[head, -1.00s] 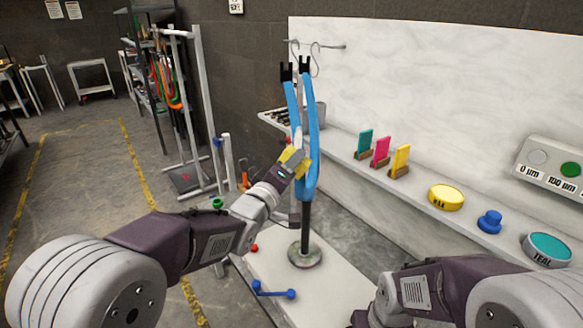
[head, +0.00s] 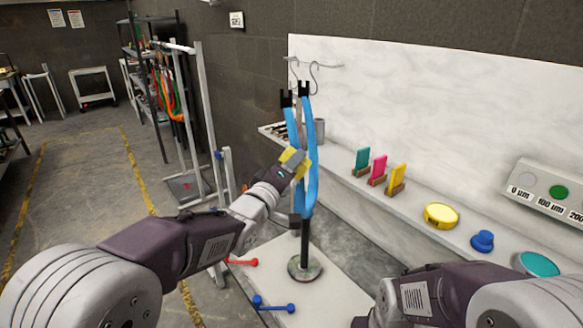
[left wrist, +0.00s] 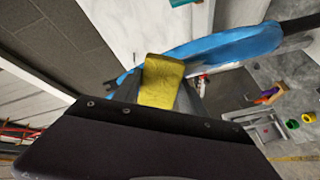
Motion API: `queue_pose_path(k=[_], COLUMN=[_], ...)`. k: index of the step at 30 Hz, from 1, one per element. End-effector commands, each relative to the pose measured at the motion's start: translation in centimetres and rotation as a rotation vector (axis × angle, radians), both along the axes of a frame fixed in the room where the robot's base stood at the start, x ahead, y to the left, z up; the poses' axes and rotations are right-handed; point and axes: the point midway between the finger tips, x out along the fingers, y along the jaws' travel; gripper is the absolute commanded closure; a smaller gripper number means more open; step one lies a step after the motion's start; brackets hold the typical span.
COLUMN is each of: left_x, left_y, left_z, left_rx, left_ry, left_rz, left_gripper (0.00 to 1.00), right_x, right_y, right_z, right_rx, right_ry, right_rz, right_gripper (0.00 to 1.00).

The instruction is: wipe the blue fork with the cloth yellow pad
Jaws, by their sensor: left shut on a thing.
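The blue fork (head: 311,150) stands upright on a black post with a round grey base, its two black-tipped legs pointing up. My left gripper (head: 290,163) is shut on the yellow pad (head: 296,162) and holds it at the fork's legs. In the left wrist view the yellow pad (left wrist: 161,80) overlaps the blue fork (left wrist: 222,46); I cannot tell whether they touch. My right arm shows at the lower right of the head view, but its gripper is out of view.
A wall shelf at right bears teal, pink and yellow cards (head: 396,179), a yellow round tin (head: 441,215), a blue knob-like piece (head: 482,241) and a teal tin (head: 538,264). A red tool (head: 243,262) and a blue tool (head: 272,305) lie near the stand base.

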Motion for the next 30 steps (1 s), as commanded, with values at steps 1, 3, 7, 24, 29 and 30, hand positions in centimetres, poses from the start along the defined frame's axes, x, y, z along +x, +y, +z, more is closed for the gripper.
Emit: queue_pose_path(k=[1,3,7,24,29,30], left_x=[0.0,0.0,0.1,0.1,0.2,0.2], left_y=[0.0,0.0,-0.1,-0.1,-0.1,-0.1], left_z=[0.9,1.8,3.3,1.0,-0.5,-0.6], left_rx=[-0.002,-0.002,-0.002,-0.001,-0.001,-0.001], left_ry=[-0.004,-0.005,-0.005,-0.001,-0.001,-0.001], left_rz=[0.000,-0.001,-0.001,0.000,0.000,0.000], left_gripper=[0.83,0.83,0.83,0.83,0.83,0.83], right_x=[0.0,0.0,0.0,0.0,0.0,0.0], right_y=[0.0,0.0,0.0,0.0,0.0,0.0], right_z=[0.7,1.4,2.6,0.3,-1.0,-1.1], right_rx=[0.000,0.000,0.000,0.000,0.000,0.000], right_ry=[0.000,0.000,0.000,0.000,0.000,0.000], right_rz=[0.000,0.000,0.000,0.000,0.000,0.000], right_gripper=[0.51,0.51,0.51,0.51,0.51,0.51])
